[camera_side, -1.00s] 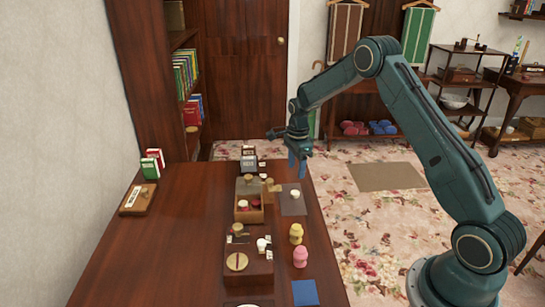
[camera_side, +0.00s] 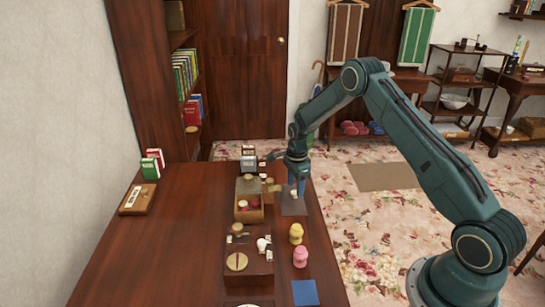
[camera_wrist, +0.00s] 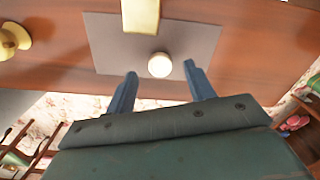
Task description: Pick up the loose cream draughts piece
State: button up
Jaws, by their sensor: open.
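The loose cream draughts piece (camera_wrist: 160,65) lies on a grey mat (camera_wrist: 105,52) in the wrist view. It shows just beyond my fingertips and roughly midway between them. My gripper (camera_wrist: 159,72) is open with nothing between its two blue fingers. In the side view my gripper (camera_side: 296,192) points down over the grey mat (camera_side: 294,207), and the cream piece (camera_side: 293,193) is partly hidden by the fingers. I cannot tell the exact height of the fingertips above the mat.
A wooden box (camera_side: 249,214) with red and cream pieces stands left of the mat. A yellow figure (camera_side: 296,233) and a pink figure (camera_side: 300,257) stand nearer the camera. A blue square (camera_side: 305,292) lies by the front.

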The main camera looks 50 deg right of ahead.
aim_at(295, 194)
jog(key=shift+f, duration=1.1)
jog(key=c, duration=1)
